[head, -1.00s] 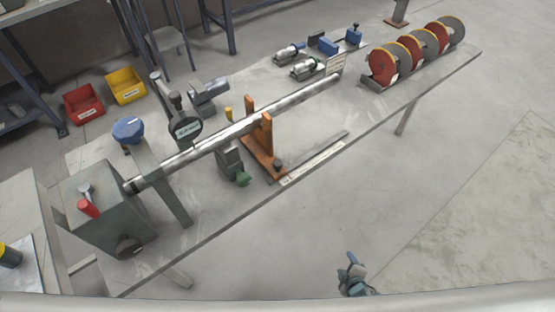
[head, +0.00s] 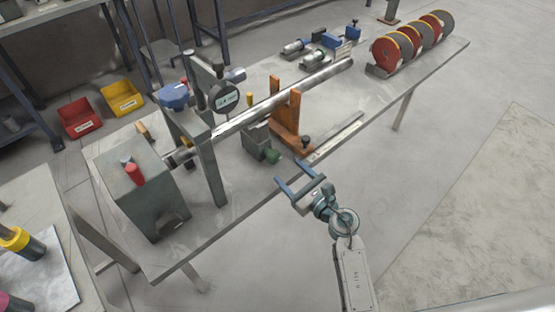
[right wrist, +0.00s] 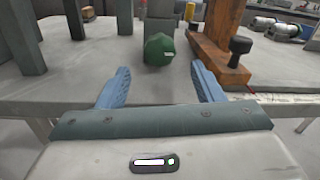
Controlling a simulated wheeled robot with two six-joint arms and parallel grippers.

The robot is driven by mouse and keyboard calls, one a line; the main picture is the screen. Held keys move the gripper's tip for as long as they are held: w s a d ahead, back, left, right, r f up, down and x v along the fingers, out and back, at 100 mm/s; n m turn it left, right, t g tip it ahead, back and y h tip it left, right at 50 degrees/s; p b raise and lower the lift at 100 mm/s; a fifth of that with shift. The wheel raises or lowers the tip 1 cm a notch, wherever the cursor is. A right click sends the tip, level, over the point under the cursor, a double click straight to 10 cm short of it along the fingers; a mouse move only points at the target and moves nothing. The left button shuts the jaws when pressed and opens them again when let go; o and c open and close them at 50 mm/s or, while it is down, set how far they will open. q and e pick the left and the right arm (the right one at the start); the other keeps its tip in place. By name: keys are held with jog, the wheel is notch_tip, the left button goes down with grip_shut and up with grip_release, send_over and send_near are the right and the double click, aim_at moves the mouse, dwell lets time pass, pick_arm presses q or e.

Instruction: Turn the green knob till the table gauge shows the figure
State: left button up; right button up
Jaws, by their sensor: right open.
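The green knob (head: 272,156) sits low on the front of a grey block on the table, below the long metal bar. It also shows in the right wrist view (right wrist: 158,50), beyond and between my fingers. The gauge (head: 226,100) is a round dial-like unit with a small pale readout, too small to read. My right gripper (head: 289,172) is open and empty at the table's front edge, fingers toward the knob, apart from it. In the right wrist view my gripper (right wrist: 160,70) has its blue fingers spread wide. My left gripper is out of view.
An orange bracket (head: 292,122) with a black knob stands just right of the green knob. A grey box (head: 140,195) with a red handle is at the table's left end. Red discs (head: 391,53) stand at the far right. The floor in front is clear.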

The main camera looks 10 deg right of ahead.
aim_at(277, 160)
jog(key=x, duration=0.6)
jog(key=shift+w+a+p, duration=0.15)
jog(key=shift+w+p, duration=0.15)
jog(key=shift+p, duration=0.05)
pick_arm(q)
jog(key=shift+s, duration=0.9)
pick_arm(e)
jog(key=c, duration=1)
